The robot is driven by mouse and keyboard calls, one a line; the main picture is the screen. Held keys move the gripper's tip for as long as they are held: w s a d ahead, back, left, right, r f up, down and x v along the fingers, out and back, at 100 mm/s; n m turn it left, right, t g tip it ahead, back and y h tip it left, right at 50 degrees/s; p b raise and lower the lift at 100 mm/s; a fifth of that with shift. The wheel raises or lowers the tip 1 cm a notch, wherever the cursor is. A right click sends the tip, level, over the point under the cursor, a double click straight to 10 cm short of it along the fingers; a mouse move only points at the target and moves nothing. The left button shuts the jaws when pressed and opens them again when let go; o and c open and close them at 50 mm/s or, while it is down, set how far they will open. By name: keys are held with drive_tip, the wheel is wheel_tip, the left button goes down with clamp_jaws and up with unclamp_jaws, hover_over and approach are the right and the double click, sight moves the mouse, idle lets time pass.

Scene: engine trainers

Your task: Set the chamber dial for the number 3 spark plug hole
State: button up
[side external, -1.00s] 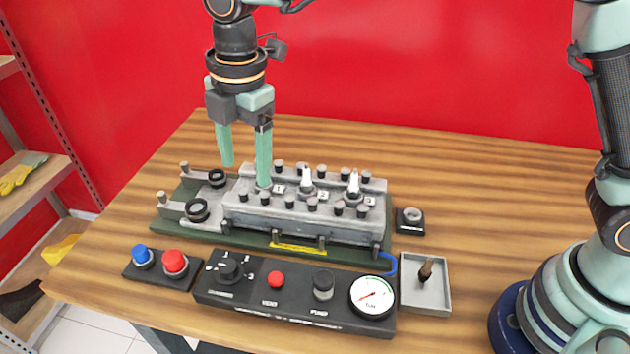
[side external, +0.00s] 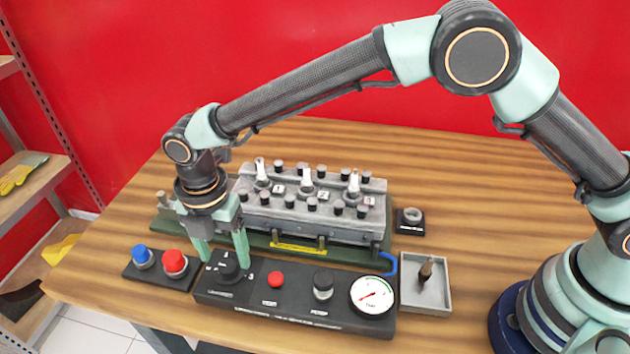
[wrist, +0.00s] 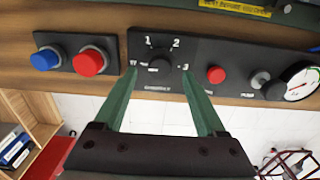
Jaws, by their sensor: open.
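The chamber dial (side external: 229,265) is a black knob at the left end of a black control panel (side external: 262,299). In the wrist view the dial (wrist: 160,58) shows marks around it, with 1 and 2 above and 3 at its right. I cannot tell for certain which mark its pointer faces. My gripper (side external: 224,263) is open, with green fingers on either side of the dial; it also shows in the wrist view (wrist: 159,80). The engine block (side external: 300,222) stands behind, with white-topped plugs by labels 1, 2 and 3 (side external: 354,182).
Blue (side external: 142,255) and red (side external: 174,263) buttons are left of the panel. A red vent button (side external: 276,280), a pump knob (side external: 323,284) and a gauge (side external: 372,296) lie to the right.

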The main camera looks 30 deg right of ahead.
sight(228, 269)
drive_tip(key=shift+f, duration=1.3)
clamp_jaws()
